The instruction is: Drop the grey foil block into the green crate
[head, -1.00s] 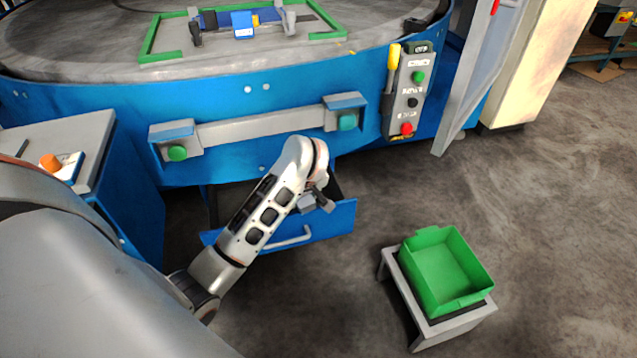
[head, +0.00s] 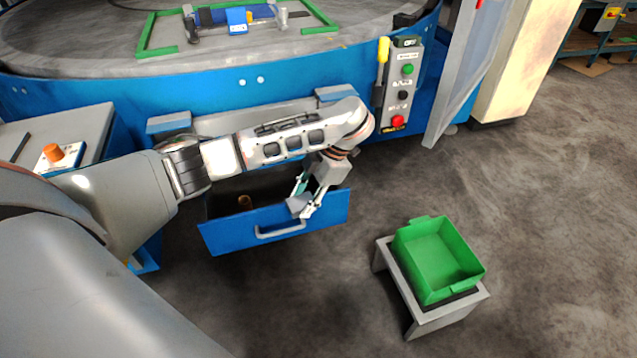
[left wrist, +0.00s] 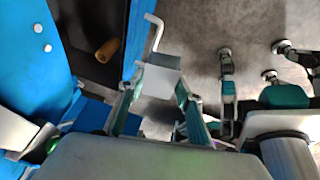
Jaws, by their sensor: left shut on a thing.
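The grey foil block (head: 299,205) is a small light-grey piece held at my left gripper's fingertips (head: 306,205). It also shows in the left wrist view (left wrist: 158,80), between the two teal-and-grey fingers. My left gripper is shut on it, over the front edge of the open blue drawer (head: 225,236). The green crate (head: 430,285) stands on the floor side to the right, open at the top, with its visible inside empty. The block is apart from the crate, to its upper left.
A brown cylinder (head: 245,202) is inside the drawer, also seen in the left wrist view (left wrist: 107,49). The crate rests on a low grey stand (head: 428,325). A control box with buttons (head: 402,85) is on the blue machine. Floor between drawer and crate is clear.

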